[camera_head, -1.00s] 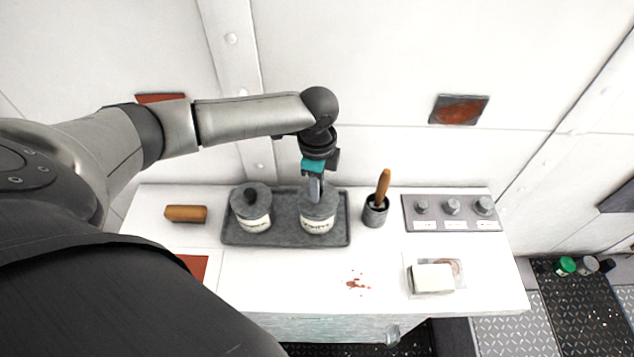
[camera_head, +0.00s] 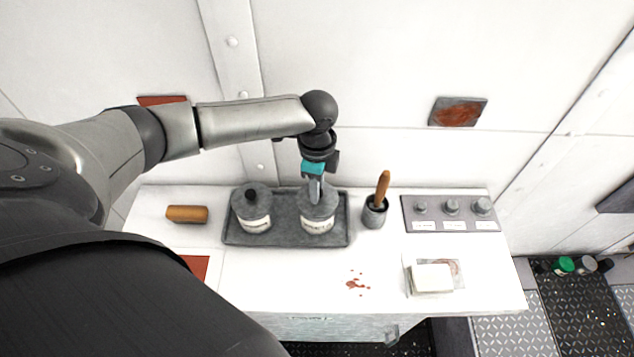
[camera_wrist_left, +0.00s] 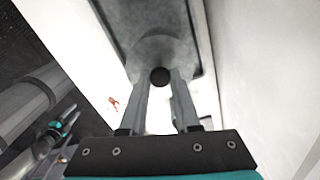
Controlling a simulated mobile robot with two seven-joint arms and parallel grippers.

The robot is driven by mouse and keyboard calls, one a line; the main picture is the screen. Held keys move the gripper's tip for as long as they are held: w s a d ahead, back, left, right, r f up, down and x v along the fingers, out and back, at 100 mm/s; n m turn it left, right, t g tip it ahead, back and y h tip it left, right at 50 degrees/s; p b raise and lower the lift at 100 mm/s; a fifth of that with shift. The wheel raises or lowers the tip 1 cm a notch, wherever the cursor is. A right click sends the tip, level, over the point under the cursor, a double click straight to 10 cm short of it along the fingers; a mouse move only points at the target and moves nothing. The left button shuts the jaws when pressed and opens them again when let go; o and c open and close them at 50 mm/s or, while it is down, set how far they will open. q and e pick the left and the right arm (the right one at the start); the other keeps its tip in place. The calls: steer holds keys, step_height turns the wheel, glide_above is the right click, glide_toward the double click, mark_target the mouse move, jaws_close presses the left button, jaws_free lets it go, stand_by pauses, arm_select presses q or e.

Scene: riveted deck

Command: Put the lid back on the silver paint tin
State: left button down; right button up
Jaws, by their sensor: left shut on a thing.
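My left gripper (camera_head: 316,190) points down over the right-hand paint tin (camera_head: 317,226) on the grey tray. It is shut on the dark knob (camera_wrist_left: 160,77) of a round grey lid (camera_wrist_left: 160,48). The lid lies level at the top of this tin, and no gap shows between them. The tin is pale with a label too small to read. A similar tin (camera_head: 254,222) with a dark-knobbed lid stands at the left of the tray. What looks like my right gripper (camera_wrist_left: 60,128) shows small in the left wrist view; its jaws are unclear.
The tray (camera_head: 286,238) lies on a white worktop. To its right are a cup with a wooden-handled brush (camera_head: 376,210), a panel with several knobs (camera_head: 450,212) and a pale block (camera_head: 432,279). A brown roll (camera_head: 187,214) lies left. Red spatters (camera_head: 356,285) mark the clear front.

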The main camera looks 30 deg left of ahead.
stand_by(0.3)
arm_select(q)
steer(key=shift+c, duration=0.4)
jaws_free()
stand_by(0.3)
step_height(320, 180, up, 2)
steer(key=p, duration=0.3)
steer(key=shift+r, duration=0.25)
steer(key=shift+r+p, duration=0.75)
steer(key=shift+r, duration=1.5)
